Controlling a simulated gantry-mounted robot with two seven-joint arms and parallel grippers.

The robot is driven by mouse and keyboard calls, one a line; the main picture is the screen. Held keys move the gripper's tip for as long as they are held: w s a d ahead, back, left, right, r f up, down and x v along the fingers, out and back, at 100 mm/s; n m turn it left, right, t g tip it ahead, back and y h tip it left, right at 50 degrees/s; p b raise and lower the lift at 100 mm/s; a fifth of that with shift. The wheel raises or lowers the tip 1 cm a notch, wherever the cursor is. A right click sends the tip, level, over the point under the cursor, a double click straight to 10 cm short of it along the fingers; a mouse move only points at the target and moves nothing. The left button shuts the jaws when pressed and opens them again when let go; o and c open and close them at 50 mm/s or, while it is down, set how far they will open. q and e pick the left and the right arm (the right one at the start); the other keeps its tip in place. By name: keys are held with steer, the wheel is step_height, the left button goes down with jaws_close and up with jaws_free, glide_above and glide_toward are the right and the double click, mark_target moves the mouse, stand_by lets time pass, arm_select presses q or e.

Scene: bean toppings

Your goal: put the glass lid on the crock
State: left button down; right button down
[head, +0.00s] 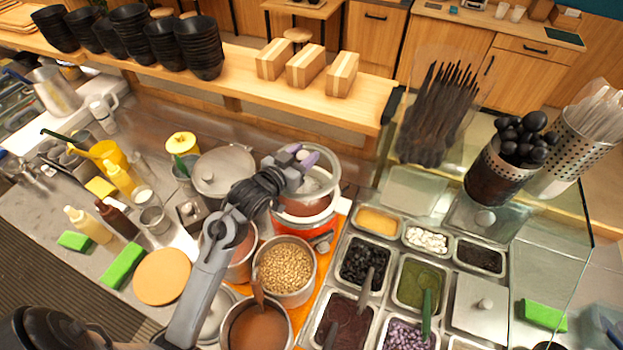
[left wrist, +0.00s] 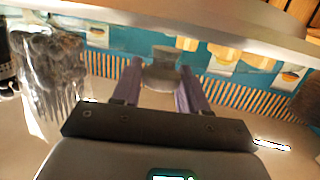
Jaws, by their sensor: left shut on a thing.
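The glass lid (head: 331,164) is a clear disc with a pale rim. My left gripper (head: 302,162), with purple fingers, is shut on the lid's knob. The left wrist view shows the grey knob (left wrist: 163,60) between the fingers (left wrist: 158,88), and the lid's pale underside edge (left wrist: 200,25) across the top. The crock (head: 301,224) is a red-orange pot with a pale rim, below the lid in the head view. The lid overlaps the crock's far part; I cannot tell whether they touch. My gripper and the lid hide part of the opening. My right gripper is not in view.
A pot of beans (head: 285,272) stands just in front of the crock, and a grey lidded pot (head: 222,170) stands to its left. Topping trays (head: 378,222) lie to the right. A wooden shelf (head: 258,92) with black bowls runs behind.

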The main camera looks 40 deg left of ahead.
arm_select(q)
step_height(320, 180, down, 5)
steer(key=shift+s+f, duration=0.1)
steer(key=shift+f, duration=2.2)
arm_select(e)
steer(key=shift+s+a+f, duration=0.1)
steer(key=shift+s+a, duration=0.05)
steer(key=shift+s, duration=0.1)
arm_select(q)
steer(key=shift+f, duration=0.15)
steer(key=c, duration=0.6)
jaws_free()
steer(key=v, duration=1)
steer(key=shift+s+b, duration=0.2)
steer(key=shift+b, duration=0.15)
steer(key=shift+s+r, duration=0.35)
steer(key=shift+s, duration=0.35)
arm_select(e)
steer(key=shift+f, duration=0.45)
